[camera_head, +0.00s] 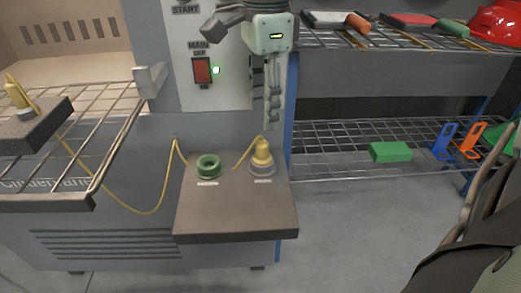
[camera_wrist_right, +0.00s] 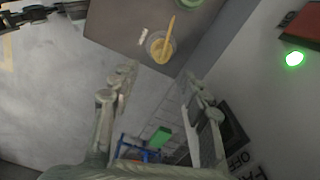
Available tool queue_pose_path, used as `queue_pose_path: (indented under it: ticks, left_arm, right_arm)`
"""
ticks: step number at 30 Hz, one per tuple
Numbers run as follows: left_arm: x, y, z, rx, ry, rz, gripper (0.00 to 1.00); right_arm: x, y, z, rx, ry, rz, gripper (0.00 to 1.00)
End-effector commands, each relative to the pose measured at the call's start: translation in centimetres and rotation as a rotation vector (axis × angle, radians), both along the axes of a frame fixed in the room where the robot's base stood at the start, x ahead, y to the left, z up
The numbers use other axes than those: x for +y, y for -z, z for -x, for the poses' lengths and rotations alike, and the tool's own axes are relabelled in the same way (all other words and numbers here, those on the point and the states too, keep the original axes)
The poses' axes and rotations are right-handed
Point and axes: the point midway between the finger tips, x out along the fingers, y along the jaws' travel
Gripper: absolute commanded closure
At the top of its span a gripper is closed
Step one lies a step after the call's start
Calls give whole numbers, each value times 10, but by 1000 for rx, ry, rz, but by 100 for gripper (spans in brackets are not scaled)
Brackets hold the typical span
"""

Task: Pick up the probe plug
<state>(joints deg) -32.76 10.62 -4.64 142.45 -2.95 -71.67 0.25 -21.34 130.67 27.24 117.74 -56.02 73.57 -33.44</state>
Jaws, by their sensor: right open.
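A yellow plug (camera_head: 262,154) stands upright in a grey round socket (camera_head: 262,169) on the right of a brown ledge. It also shows in the right wrist view (camera_wrist_right: 161,49), beyond the fingertips. Another yellow plug (camera_head: 17,93) stands on a dark block (camera_head: 38,124) at the left, with a yellow cable running from it. The small labels are unreadable, so I cannot tell which is the probe plug. My right gripper (camera_head: 271,122) points down above the ledge plug. It is open and empty in the wrist view (camera_wrist_right: 160,76). My left gripper is not seen.
A green ring socket (camera_head: 208,165) sits beside the ledge plug on the ledge (camera_head: 235,223). The machine's front, with a red main switch (camera_head: 201,71), rises close behind. A wire rack (camera_head: 107,150) is at the left; wire shelves with a green block (camera_head: 390,152) are at the right.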

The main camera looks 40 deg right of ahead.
Motion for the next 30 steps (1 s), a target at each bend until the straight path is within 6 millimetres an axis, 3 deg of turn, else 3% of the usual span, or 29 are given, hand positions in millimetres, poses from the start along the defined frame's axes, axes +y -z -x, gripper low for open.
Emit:
queue_pose_path:
  ticks: [16, 25, 30]
  left_arm:
    - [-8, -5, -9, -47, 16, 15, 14]
    - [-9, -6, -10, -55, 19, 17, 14]
    - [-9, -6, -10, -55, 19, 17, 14]
  right_arm:
    - [0, 67, -2, 3, 0, 0, 54]
    - [0, 74, -2, 1, 1, 0, 54]
    - [0, 74, -2, 1, 1, 0, 73]
